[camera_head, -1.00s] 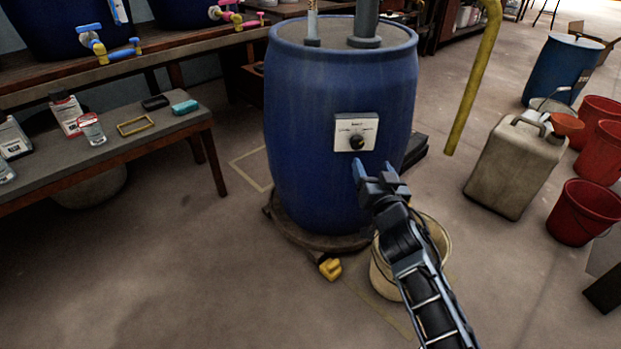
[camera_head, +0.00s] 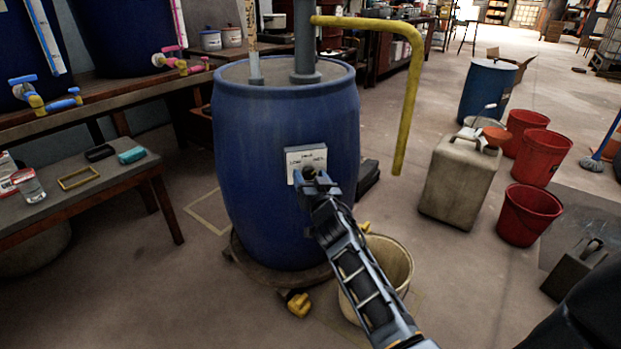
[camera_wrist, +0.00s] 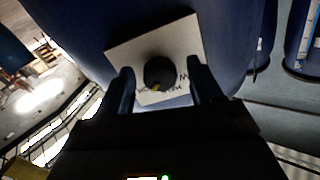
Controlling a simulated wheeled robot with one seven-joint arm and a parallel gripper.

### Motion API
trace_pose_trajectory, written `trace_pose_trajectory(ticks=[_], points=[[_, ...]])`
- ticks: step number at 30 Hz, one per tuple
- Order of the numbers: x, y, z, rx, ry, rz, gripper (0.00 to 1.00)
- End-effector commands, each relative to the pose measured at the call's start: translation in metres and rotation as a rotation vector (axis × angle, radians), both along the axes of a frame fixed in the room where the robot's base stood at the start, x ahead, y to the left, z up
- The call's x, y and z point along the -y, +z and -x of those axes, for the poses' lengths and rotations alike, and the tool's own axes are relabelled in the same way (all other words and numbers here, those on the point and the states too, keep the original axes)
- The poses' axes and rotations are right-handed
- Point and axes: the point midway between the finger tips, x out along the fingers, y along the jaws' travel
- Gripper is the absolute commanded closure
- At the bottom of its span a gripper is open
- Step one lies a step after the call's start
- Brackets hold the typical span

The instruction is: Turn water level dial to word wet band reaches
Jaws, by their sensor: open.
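The water level dial is a black knob (camera_wrist: 159,70) with a small yellowish mark at its lower edge in the wrist view. It sits on a white plate (camera_head: 294,156) on the front of a blue barrel (camera_head: 240,165). The plate carries words left and right, too small and partly covered to read surely. My open gripper (camera_wrist: 162,86) has one finger on each side of the knob, with visible gaps. In the head view my gripper (camera_head: 316,182) covers the plate's lower part. A pale stick (camera_head: 251,35) stands in the barrel top; I cannot make out a wet band on it.
A yellow pipe (camera_head: 412,100) hangs right of the barrel. A cream bucket (camera_head: 398,262) stands under my arm. A beige jerrycan (camera_head: 455,185) and red buckets (camera_head: 527,215) stand at right. A low bench (camera_head: 110,188) is at left.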

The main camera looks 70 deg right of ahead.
Motion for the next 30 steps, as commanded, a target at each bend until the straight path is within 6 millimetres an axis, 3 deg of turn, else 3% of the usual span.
trace_pose_trajectory(ticks=[6, 23, 30], points=[[0.0001, 0.0000, 0.0000, 0.000, 0.000, 0.000, 0.36], [-0.0001, 0.0001, 0.0002, 0.000, 0.000, 0.000, 0.90], [-0.0002, 0.0000, 0.0003, -0.013, 0.000, 0.011, 0.91]])
